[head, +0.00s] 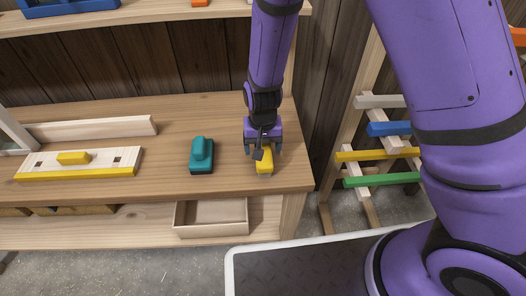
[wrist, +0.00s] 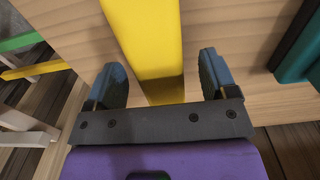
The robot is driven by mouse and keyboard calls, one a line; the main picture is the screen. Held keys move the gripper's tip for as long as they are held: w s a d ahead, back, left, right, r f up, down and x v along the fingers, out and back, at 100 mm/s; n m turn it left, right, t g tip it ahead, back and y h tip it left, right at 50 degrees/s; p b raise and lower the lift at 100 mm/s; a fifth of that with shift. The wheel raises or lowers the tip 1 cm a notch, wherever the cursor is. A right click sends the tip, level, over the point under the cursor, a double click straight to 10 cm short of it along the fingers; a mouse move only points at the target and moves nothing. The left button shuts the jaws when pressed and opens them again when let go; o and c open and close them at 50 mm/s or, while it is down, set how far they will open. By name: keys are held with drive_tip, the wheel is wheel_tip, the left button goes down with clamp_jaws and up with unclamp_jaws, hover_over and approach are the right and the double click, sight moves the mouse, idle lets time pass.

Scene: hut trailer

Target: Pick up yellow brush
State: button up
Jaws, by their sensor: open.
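The yellow brush (head: 265,161) lies on the wooden workbench (head: 150,194) near its right end. In the wrist view the yellow brush (wrist: 148,45) runs from the top of the picture down between the two fingers. My gripper (head: 262,150) is over the brush, pointing down. In the wrist view my gripper (wrist: 163,80) is open, with one blue-grey finger on each side of the brush. A gap shows between the brush and each finger. The lower end of the brush is hidden behind the gripper body.
A shallow open box (head: 211,217) sits below the bench top. A rack with coloured bars (head: 380,154) stands to the right.

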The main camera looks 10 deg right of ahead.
drive_tip(key=shift+f, duration=1.45)
drive_tip(key=c, duration=1.2)
drive_tip(key=shift+o, duration=0.2)
drive_tip(key=shift+w+d+r, duration=0.1)
drive_tip(key=shift+r, duration=0.1)
